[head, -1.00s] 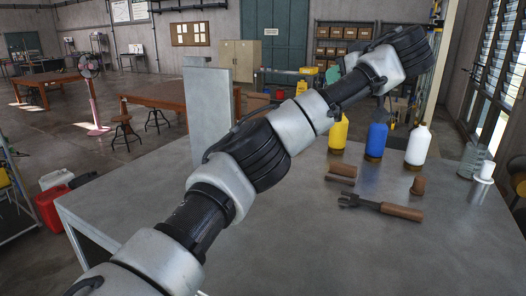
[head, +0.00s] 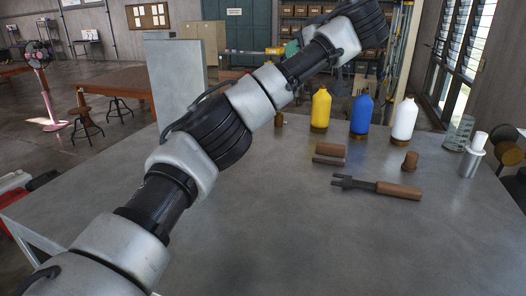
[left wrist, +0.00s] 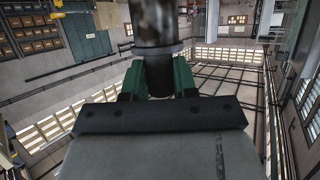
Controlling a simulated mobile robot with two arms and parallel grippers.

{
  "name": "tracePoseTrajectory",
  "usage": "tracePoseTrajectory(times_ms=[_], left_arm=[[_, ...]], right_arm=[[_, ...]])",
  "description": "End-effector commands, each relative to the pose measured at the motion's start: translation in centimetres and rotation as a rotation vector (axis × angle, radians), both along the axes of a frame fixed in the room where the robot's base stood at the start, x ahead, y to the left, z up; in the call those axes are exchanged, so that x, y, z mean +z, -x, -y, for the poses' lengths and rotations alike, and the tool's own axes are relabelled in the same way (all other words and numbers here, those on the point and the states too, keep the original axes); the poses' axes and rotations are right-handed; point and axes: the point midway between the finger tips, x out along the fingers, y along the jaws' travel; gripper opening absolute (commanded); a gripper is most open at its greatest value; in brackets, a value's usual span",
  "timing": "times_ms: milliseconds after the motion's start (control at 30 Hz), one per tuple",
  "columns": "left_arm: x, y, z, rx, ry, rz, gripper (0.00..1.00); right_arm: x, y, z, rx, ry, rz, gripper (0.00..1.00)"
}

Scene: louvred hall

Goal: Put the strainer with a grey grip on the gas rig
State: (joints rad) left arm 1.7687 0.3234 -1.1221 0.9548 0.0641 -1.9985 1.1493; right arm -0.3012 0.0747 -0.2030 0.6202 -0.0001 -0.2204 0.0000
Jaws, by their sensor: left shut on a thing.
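In the left wrist view, the green jaws of my left gripper (left wrist: 157,82) are closed around a dark cylindrical piece with a grey metal band. I take it for the strainer's grip (left wrist: 155,35); its far part is out of frame and no mesh shows. In the head view, my left arm crosses from the lower left to the top, raised above the grey table; its gripper is mostly hidden behind the upper arm links. I cannot pick out the gas rig with certainty in either view. My right gripper is not in view.
The grey table (head: 270,220) holds a yellow bottle (head: 320,110), a blue bottle (head: 361,115), a white bottle (head: 403,119), a wooden-handled fork tool (head: 398,190), a brown block (head: 330,149), a brown stopper (head: 410,161) and a metal cylinder (head: 471,160). Its front is clear.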

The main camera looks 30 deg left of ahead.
Motion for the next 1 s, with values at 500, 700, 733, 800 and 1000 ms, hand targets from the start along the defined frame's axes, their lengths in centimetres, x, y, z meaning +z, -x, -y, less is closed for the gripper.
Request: tracePoseTrajectory(times_ms=[500,700,733,800,1000], left_arm=[[-7.0,0.0,-0.1,0.001,0.0,0.001,0.0],[-7.7,-0.3,-1.2,0.004,0.0,-0.002,0.0],[-8.0,-0.4,-1.7,0.005,0.001,-0.004,0.0],[-8.6,-0.8,-3.1,0.007,-0.001,-0.005,0.0],[-11.2,-2.2,-7.5,0.007,-0.001,-0.005,0.0]], right_arm=[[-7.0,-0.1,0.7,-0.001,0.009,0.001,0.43],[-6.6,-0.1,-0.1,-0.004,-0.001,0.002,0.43],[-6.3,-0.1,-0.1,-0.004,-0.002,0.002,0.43],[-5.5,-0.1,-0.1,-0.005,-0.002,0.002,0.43],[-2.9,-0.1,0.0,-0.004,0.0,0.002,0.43]])
